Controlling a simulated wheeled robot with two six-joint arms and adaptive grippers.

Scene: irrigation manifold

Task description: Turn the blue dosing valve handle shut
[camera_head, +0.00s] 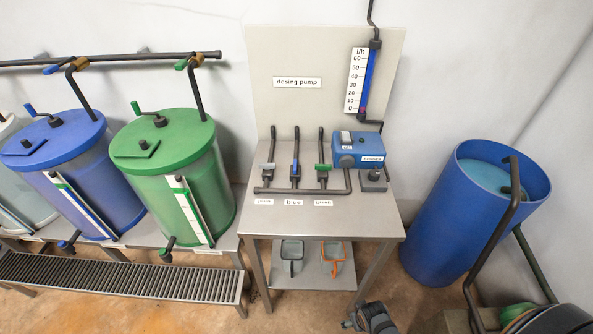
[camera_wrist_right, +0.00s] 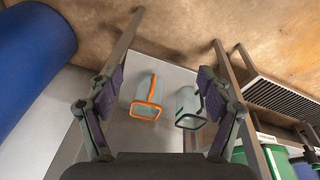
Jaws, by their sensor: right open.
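The blue dosing valve handle (camera_head: 295,168) sits on the middle of three short upright pipes on the steel table, above the label "blue" (camera_head: 294,203). It lies in line with its pipe. The grey handle (camera_head: 267,166) to its left and the green handle (camera_head: 322,167) to its right lie crosswise to their pipes. My right gripper (camera_head: 368,319) is at the bottom of the head view, in front of and below the table, well apart from the valves. In the right wrist view the right gripper (camera_wrist_right: 160,82) is open and empty, facing the lower shelf. My left gripper is not in view.
A blue dosing pump (camera_head: 358,150) stands right of the valves, with a flow gauge (camera_head: 363,80) behind. The lower shelf (camera_wrist_right: 182,75) holds an orange-rimmed scoop (camera_wrist_right: 147,98) and a dark-rimmed scoop (camera_wrist_right: 190,108). A blue barrel (camera_head: 440,225) stands right; green and blue tanks stand left.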

